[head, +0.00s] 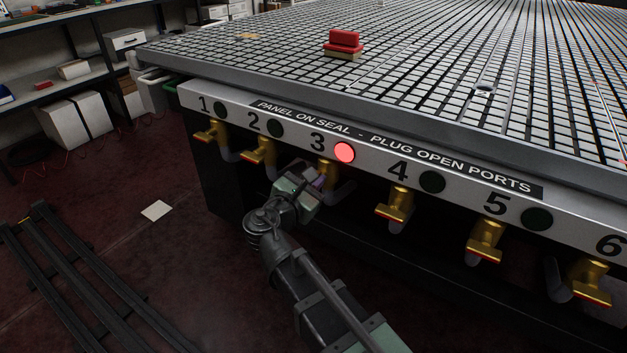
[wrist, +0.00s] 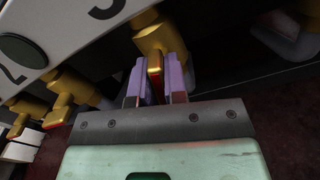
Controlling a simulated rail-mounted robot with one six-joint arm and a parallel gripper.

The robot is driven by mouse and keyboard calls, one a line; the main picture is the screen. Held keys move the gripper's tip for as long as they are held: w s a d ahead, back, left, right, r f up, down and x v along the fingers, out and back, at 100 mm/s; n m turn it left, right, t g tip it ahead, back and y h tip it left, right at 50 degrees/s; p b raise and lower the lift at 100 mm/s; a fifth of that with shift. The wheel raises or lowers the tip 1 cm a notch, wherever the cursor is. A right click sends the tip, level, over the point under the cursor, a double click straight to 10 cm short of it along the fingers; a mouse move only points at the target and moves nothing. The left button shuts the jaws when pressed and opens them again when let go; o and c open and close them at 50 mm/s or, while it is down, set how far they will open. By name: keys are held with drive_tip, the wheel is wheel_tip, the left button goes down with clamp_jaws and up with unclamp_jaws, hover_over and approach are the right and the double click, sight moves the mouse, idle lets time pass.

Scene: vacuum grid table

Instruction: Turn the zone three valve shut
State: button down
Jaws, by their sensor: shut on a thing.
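The zone three valve (head: 327,168) is a brass valve under the number 3 on the table's front panel. Its body also shows in the wrist view (wrist: 152,38), with its red-edged handle (wrist: 156,78) between the two purple fingers. My gripper (head: 317,182) is at this valve from the front and below. In the wrist view my gripper (wrist: 159,80) is shut on the handle, one finger on each side. In the head view the gripper hides the handle. The round lamp (head: 344,152) beside the 3 glows red.
Valve two (head: 259,152) is close on the left and valve four (head: 395,206) on the right. Lamps two (head: 275,128) and four (head: 432,182) are dark. A red block (head: 344,39) lies on the grid table top (head: 440,75). A rail (head: 70,270) runs along the floor at left.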

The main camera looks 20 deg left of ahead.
drive_tip(key=m, duration=0.7)
drive_tip(key=shift+d+f, duration=0.15)
drive_tip(key=shift+d, duration=0.05)
drive_tip(key=m, duration=0.3)
drive_tip(key=shift+m, duration=0.4)
drive_tip(key=shift+f+m+b, duration=0.15)
drive_tip(key=shift+m+b, duration=0.15)
drive_tip(key=shift+m, duration=1.6)
drive_tip(key=c, duration=1.2)
unclamp_jaws()
drive_tip(key=shift+o, duration=0.2)
